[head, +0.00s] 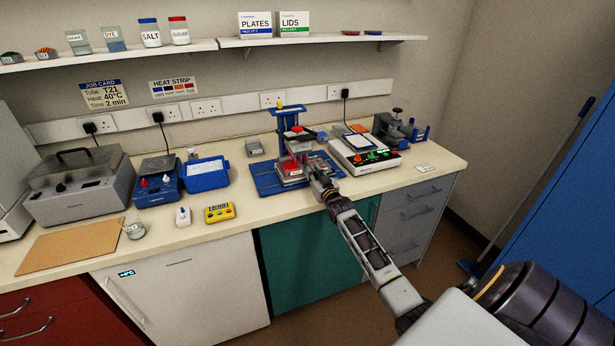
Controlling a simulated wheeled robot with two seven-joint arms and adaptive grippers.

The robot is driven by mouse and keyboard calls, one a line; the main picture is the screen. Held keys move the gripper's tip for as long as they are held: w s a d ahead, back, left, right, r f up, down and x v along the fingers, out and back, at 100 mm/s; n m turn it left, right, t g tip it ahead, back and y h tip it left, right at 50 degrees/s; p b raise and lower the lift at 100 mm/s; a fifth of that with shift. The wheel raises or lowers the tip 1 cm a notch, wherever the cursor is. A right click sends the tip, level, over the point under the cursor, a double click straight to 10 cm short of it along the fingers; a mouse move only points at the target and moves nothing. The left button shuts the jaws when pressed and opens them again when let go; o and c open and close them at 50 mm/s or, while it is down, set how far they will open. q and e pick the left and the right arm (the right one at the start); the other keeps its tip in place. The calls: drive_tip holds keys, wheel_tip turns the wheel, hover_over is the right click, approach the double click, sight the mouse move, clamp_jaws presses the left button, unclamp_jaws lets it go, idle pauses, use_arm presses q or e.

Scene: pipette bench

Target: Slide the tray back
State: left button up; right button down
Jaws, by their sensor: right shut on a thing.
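A blue pipette stand (277,118) with a tall upright frame and a flat blue base (266,184) stands on the bench, right of centre. A small red and grey tray (290,172) sits low in the stand, above the base. My right gripper (314,178) reaches in from the lower right and is shut at the tray's front right side. The fingers are small and partly merge with the stand behind them, so the exact hold is hard to see. My left gripper is out of view.
A white console (364,158) with coloured knobs stands close to the right of the stand. A blue tub (206,180), a yellow timer (220,213) and a blue heater (159,185) stand to the left. The bench front between timer and stand is clear.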

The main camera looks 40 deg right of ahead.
drive_tip(key=shift+s+d, duration=0.2)
drive_tip(key=shift+d, duration=0.75)
drive_tip(key=shift+s+d, duration=0.2)
drive_tip(key=shift+d, duration=0.7)
drive_tip(key=c, duration=1.3)
unclamp_jaws()
drive_tip(key=shift+s+d, duration=0.1)
drive_tip(key=shift+d, duration=0.1)
drive_tip(key=shift+a, duration=0.2)
drive_tip(key=shift+v, duration=5.95)
